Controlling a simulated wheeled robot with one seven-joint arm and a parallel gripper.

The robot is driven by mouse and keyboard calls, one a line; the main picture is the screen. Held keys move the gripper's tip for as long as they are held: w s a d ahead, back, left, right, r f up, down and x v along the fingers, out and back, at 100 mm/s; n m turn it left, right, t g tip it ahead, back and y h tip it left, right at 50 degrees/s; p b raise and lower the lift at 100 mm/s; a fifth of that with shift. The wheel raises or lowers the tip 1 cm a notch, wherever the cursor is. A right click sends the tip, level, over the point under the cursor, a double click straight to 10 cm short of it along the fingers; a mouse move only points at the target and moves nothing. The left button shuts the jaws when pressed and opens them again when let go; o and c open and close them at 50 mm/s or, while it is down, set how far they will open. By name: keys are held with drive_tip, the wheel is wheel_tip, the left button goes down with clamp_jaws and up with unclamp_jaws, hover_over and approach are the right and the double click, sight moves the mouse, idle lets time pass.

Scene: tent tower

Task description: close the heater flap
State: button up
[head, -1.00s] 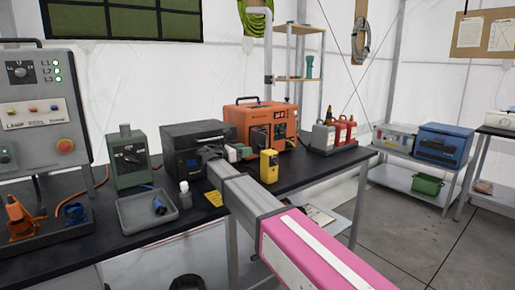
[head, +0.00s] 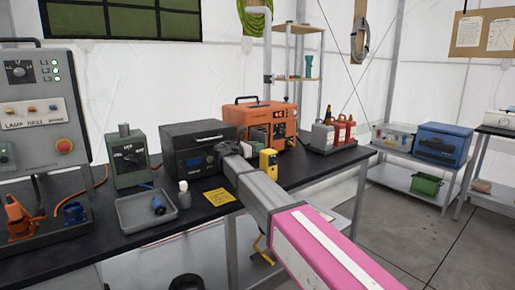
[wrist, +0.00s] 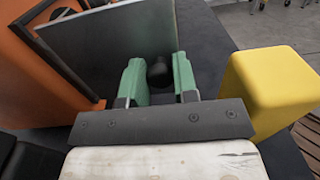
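The heater is taken to be the orange unit (head: 262,118) on the bench; its orange housing (wrist: 35,75) fills the left of the wrist view. A flat dark grey flap (wrist: 125,38) stands out from its dark-framed opening, at an angle to the housing. A round black knob (wrist: 159,72) sits on or close to the flap. My gripper (wrist: 159,78) has its green fingers on either side of the knob, which fills the gap between them. They look shut on it, though contact is partly hidden.
A yellow block-shaped device (wrist: 270,90) stands close to the right of my gripper; it also shows in the head view (head: 268,161). A black box (head: 197,148) stands left of my wrist.

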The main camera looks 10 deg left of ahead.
clamp_jaws()
drive_tip(key=shift+w+d+n+t+y, duration=0.2)
drive_tip(key=shift+d+n+t+y, duration=0.2)
drive_tip(key=shift+d+y, duration=0.1)
drive_tip(key=shift+w+d+n+t+y, duration=0.1)
drive_tip(key=shift+w+n+t+y, duration=0.15)
drive_tip(key=shift+n+t+y, duration=0.05)
drive_tip(key=o, duration=0.9)
unclamp_jaws()
drive_tip(key=shift+c, duration=0.2)
drive_tip(key=v, duration=1)
drive_tip(key=shift+s+a, duration=0.25)
drive_tip(key=shift+s, duration=0.1)
